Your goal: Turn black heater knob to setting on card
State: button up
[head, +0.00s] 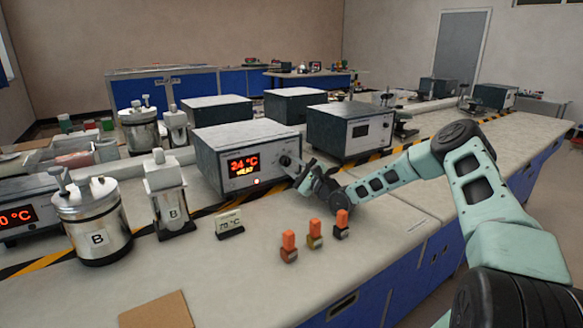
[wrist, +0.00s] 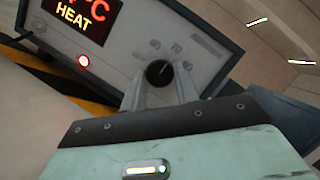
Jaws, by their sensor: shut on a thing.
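The heater box (head: 247,140) stands on the bench with a red display reading 24 °C in the head view and HEAT in the wrist view. Its black knob (wrist: 159,73) shows between my fingers, with a white pointer mark and printed numbers around it. My gripper (wrist: 160,90) is shut on the knob, one finger at each side; it also shows at the box front in the head view (head: 296,168). The small setting card (head: 229,222) stands in a black holder in front of the box and reads 70 °C, as far as I can tell. A red lamp (wrist: 83,61) is lit.
Several orange-topped small pieces (head: 315,233) stand on the bench in front. A brown board (head: 156,311) lies at the near edge. More instrument boxes (head: 350,130) stand behind and right.

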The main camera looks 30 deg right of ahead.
jog(key=shift+d, duration=0.1)
jog(key=o, duration=1)
jog(key=shift+s+d+f, duration=0.1)
jog(key=shift+s+f, duration=0.05)
jog(key=shift+s, duration=0.15)
jog(key=s+d, duration=0.1)
jog(key=s, duration=0.3)
jog(key=s+d, duration=0.1)
jog(key=s, duration=0.3)
jog(key=s+d+b, duration=0.1)
jog(key=s+d, duration=0.1)
jog(key=s, duration=0.2)
